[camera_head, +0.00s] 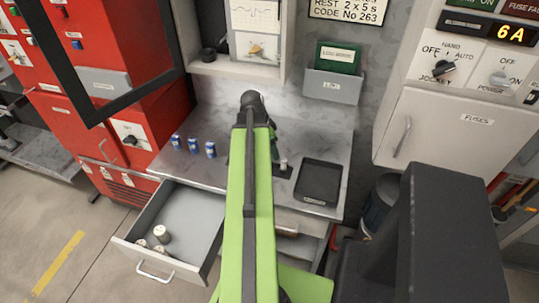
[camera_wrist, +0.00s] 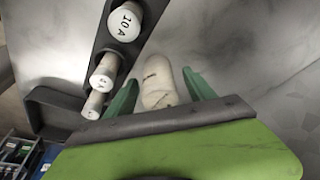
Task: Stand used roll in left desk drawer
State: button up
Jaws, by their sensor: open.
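My gripper (camera_wrist: 160,78) is open in the wrist view, with one green finger on each side of an off-white cylinder (camera_wrist: 158,88) with dark marking. It looks like the used roll; its lower end is hidden behind the gripper body, and I cannot tell whether the fingers touch it. In the head view my arm hides most of the gripper, over the desk (camera_head: 315,143). The left desk drawer (camera_head: 190,212) is pulled out. Several small pale cylinders (camera_head: 161,233) are in its front left corner.
A dark rack (camera_wrist: 108,45) holds white cylinders, one marked 10 A (camera_wrist: 124,22), beside the gripper. A black tray (camera_head: 318,182) is on the desk at right. Three blue-and-white cylinders (camera_head: 193,145) stand at left. The drawer's middle and back are clear.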

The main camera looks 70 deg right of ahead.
jog(key=shift+f, duration=0.25)
grip_shut()
dwell(0.3)
notch_tip(320, 180, up, 10)
jog(key=p, duration=1)
jog(key=shift+r+p, duration=0.15)
jog(key=shift+p, duration=0.15)
jog(key=shift+d, duration=0.1)
